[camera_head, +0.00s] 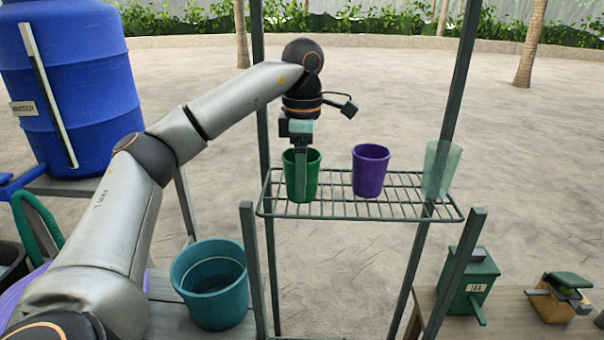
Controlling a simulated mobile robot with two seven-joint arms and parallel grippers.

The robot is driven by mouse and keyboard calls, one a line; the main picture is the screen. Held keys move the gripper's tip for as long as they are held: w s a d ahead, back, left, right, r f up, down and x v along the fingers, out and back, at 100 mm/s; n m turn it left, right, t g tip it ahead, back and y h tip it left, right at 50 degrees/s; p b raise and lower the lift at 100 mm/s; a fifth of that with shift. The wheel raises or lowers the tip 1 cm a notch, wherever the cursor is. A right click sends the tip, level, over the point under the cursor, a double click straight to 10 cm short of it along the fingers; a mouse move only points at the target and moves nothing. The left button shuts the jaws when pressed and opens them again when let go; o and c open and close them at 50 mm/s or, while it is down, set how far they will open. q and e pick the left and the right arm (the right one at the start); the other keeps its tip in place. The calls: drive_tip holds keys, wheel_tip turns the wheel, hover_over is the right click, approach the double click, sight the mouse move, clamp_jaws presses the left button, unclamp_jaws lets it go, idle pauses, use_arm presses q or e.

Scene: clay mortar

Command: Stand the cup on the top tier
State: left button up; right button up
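A green cup (313,180) is upright at the left end of the wire rack tier (342,211), its base at or just above the wires. My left gripper (301,176) points down at this cup, with one finger running down over its near side. The other finger is hidden, so I cannot tell whether the gripper is closed on the cup. A purple cup (370,172) stands upright at the middle of the tier. A translucent pale green cup (440,170) stands at the right end, partly overlapping a post. My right gripper is not in view.
Dark metal posts (259,100) frame the rack. A teal bucket (211,288) stands below left, near a blue barrel (75,80). A green box (472,281) and a small wooden box (553,298) sit on the right bench (516,318). Gaps separate the cups.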

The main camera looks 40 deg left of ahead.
use_arm(q)
drive_tip(key=shift+o, duration=0.5)
drive_tip(key=shift+r, duration=0.15)
wheel_tip(320, 180, up, 8)
drive_tip(key=shift+f, duration=0.2)
idle(0.7)
